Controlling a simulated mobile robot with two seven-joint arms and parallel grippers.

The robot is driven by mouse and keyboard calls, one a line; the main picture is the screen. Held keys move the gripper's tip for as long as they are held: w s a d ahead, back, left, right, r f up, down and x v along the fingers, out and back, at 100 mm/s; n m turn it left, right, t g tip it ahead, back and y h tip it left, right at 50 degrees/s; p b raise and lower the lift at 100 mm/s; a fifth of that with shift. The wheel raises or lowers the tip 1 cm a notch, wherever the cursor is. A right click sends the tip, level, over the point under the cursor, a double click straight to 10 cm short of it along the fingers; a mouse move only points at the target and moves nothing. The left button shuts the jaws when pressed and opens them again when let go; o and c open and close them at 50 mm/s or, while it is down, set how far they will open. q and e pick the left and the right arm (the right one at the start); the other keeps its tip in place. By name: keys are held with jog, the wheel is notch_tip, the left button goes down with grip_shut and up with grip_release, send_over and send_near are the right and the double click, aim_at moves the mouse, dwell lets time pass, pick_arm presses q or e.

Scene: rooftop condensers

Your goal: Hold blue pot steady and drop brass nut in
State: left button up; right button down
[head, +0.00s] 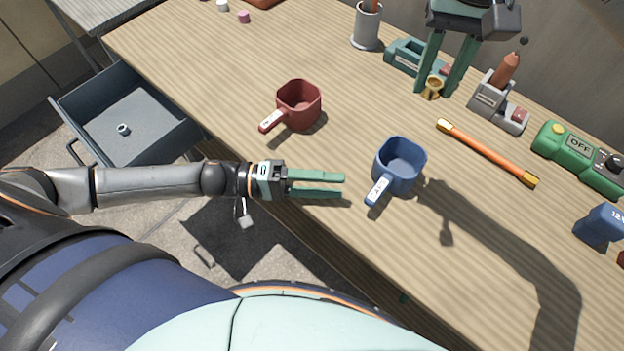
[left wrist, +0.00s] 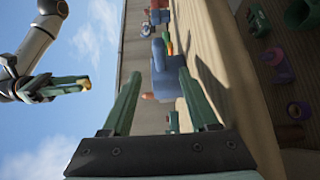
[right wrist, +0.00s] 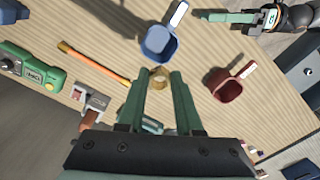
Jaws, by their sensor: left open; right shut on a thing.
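The blue pot (head: 402,161) stands upright on the wooden bench, its handle with a white label pointing toward the front edge. It also shows in the right wrist view (right wrist: 160,44). My left gripper (head: 343,184) is open and empty, low over the bench to the left of the pot, its fingers pointing at it without touching. My right gripper (head: 434,92) is shut on the brass nut (head: 432,88), above the bench behind the pot. The nut shows between its fingertips in the right wrist view (right wrist: 159,78).
A red pot (head: 298,105) stands left of the blue pot. An orange rod (head: 487,153) lies to the right. A green OFF box (head: 580,153), a grey holder (head: 498,103) and a cup (head: 367,28) line the back. An open drawer (head: 130,118) is at left.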

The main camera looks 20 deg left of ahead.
aim_at(372, 189)
pick_arm(q)
jog(key=x, duration=0.8)
jog(key=shift+w+d, duration=0.2)
jog(key=shift+d, duration=0.15)
jog(key=shift+c, duration=0.2)
grip_shut()
